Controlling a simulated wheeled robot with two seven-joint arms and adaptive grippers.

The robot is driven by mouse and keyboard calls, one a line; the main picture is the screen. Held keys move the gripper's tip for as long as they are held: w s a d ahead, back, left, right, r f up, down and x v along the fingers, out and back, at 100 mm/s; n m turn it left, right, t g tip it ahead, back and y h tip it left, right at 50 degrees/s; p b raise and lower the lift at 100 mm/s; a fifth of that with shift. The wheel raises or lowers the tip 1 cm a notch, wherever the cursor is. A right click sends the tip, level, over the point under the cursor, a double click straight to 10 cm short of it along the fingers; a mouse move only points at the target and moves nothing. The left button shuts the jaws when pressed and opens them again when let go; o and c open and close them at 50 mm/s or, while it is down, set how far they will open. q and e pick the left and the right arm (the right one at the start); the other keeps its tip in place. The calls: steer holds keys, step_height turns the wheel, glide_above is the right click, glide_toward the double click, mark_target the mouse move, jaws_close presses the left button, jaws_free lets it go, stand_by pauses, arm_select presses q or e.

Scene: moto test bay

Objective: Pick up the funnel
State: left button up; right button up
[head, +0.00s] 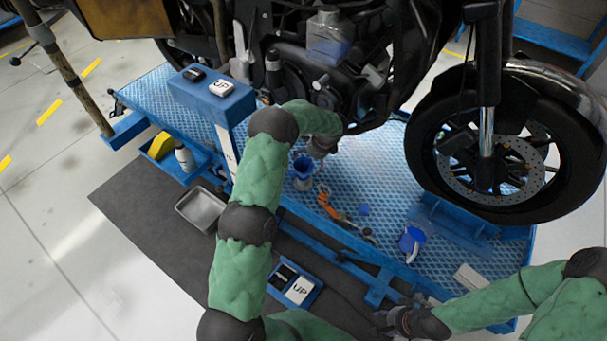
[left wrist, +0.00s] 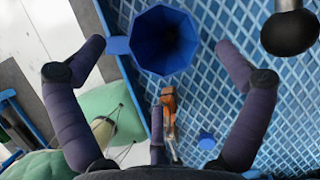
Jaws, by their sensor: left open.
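The blue funnel (head: 303,166) is on the blue textured platform, below the motorcycle's engine, with its wide mouth up. A paler part shows beneath its cone in the head view. In the left wrist view the funnel (left wrist: 163,42) is seen from above, with its tab pointing left. My left gripper (head: 320,150) is beside and above it. In the left wrist view my left gripper (left wrist: 158,47) is open, with one finger on each side of the funnel and gaps between. My right gripper (head: 390,321) is low at the front right, and its fingers are unclear.
An orange-handled tool (head: 328,206) and a small blue cap (head: 363,210) lie near the funnel. The motorcycle's front wheel (head: 500,150) is at right. A metal tray (head: 202,208) lies on the dark mat.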

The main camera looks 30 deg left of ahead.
mark_target(303, 166)
arm_select(q)
steer(key=b+x, duration=0.2)
steer(key=x, duration=0.3)
steer(key=shift+w+f+b, duration=0.15)
steer(key=shift+w+b, duration=0.05)
steer(key=shift+b, duration=0.15)
steer(key=shift+a+f, duration=0.3)
steer(key=shift+f, duration=0.15)
steer(key=shift+r, duration=0.1)
steer(key=c, duration=1.1)
